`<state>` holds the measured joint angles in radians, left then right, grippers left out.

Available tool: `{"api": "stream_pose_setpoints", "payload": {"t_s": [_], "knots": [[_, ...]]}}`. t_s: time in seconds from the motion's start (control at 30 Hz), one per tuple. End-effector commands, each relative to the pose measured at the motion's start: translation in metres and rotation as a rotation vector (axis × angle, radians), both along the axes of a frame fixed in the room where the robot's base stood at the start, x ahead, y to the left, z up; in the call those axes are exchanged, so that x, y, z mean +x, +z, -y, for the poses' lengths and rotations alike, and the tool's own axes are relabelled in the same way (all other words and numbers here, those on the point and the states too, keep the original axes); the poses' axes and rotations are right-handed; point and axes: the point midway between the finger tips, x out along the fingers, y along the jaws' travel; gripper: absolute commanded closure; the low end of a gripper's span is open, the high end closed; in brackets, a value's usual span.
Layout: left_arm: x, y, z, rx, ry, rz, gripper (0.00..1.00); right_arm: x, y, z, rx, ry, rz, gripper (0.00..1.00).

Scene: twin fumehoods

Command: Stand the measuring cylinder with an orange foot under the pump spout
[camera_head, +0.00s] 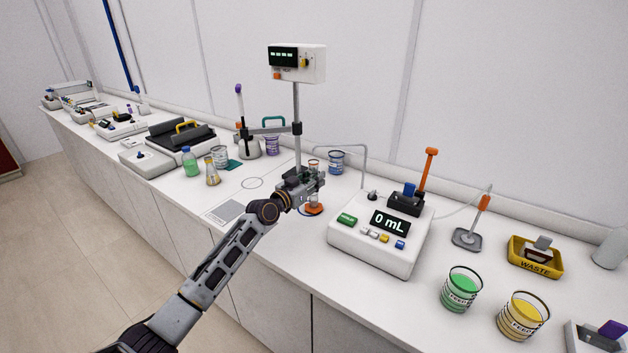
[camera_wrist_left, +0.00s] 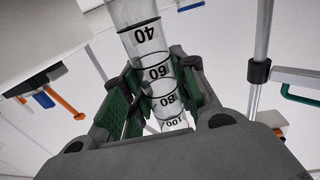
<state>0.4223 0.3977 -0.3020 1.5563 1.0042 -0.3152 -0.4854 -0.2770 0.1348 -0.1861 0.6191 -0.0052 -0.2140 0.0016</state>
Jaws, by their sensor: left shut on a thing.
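My left gripper (camera_head: 315,184) is shut on the clear measuring cylinder (camera_wrist_left: 158,72), whose orange foot (camera_head: 314,210) shows below the fingers in the head view. The cylinder looks upright. I cannot tell whether its foot touches the bench. The wrist view shows its printed scale between the green finger pads. The white pump (camera_head: 382,233) reads 0 mL and stands to the right of the gripper. Its thin bent spout (camera_head: 340,146) reaches left, and its end appears near and above the cylinder's mouth. Exact alignment is unclear. My right gripper is not in view.
A stand with a metal pole (camera_head: 297,120) and control box (camera_head: 296,63) rises behind the gripper. A blue-liquid beaker (camera_head: 336,162) stands close behind. Green (camera_head: 461,289) and yellow (camera_head: 522,316) feed beakers are at front right.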

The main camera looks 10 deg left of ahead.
Motion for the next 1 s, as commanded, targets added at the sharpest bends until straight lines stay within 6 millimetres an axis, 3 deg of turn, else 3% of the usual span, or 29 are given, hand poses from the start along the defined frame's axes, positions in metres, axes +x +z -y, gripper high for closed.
{"api": "stream_pose_setpoints", "payload": {"t_s": [0.63,0.67,0.7,0.83,1.0], "knots": [[0.0001,-0.0071,-0.0002,0.000,0.000,0.001,1.00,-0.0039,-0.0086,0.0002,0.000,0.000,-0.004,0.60],[0.0001,-0.0068,-0.0002,0.000,0.000,0.001,0.69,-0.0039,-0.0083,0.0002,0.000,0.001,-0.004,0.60],[0.0000,-0.0065,-0.0001,0.000,0.000,0.001,0.64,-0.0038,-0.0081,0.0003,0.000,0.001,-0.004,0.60],[0.0000,-0.0065,-0.0001,0.000,0.000,0.001,0.47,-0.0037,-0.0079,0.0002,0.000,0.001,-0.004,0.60],[0.0000,-0.0068,-0.0001,0.000,0.000,0.001,0.46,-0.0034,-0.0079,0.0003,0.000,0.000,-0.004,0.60]]}}
